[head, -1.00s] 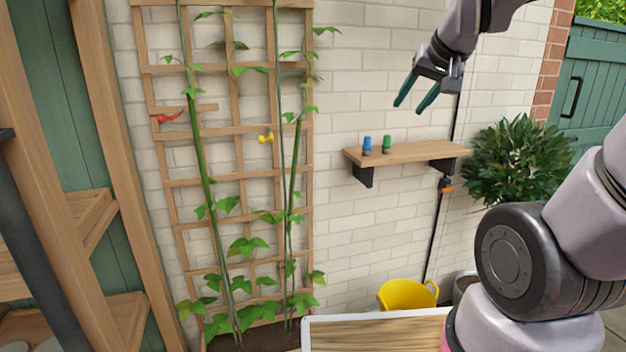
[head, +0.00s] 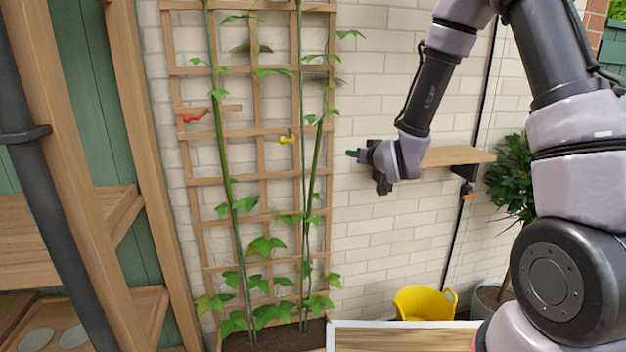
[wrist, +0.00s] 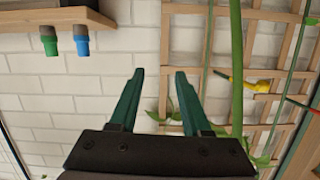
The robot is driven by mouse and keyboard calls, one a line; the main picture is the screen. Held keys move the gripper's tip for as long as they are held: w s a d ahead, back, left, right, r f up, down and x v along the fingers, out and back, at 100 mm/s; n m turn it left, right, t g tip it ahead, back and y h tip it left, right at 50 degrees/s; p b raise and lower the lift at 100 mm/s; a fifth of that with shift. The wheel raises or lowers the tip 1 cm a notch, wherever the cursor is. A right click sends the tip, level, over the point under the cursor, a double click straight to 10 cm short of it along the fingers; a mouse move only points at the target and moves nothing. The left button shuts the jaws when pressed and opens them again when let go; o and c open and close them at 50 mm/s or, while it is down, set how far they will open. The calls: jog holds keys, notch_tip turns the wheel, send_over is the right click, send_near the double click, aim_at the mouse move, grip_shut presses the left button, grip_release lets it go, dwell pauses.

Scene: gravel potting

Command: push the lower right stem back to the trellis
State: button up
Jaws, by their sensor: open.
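The wooden trellis (head: 263,132) stands against the brick wall. At its right side a thick green stem (head: 316,165) rises from the soil, leaning right at its top and standing apart from a thinner upright stem (head: 300,80). My gripper (head: 352,153) is open and empty, to the right of the leaning stem, its fingers pointing left. In the wrist view, which is upside down, a thick stem (wrist: 237,65) passes in front of the trellis, right of my open fingers (wrist: 160,75). I cannot tell its exact distance from the fingertips.
A yellow clip (head: 287,139) and a red clip (head: 195,117) sit on the trellis. The wall shelf (head: 455,157) is behind my arm; blue (wrist: 82,45) and green (wrist: 49,45) items stand on it. A yellow bucket (head: 425,303) is below.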

jog(key=s+a+f+n+y, duration=0.1)
jog(key=a+f+n+y, duration=0.1)
jog(key=a+f, duration=0.3)
jog(key=n+t+y, duration=0.1)
jog(key=n+y, duration=0.1)
send_near(313, 184)
jog(key=r, duration=0.2)
jog(key=x, duration=1)
jog(key=shift+a, duration=0.1)
grip_shut()
dwell(0.5)
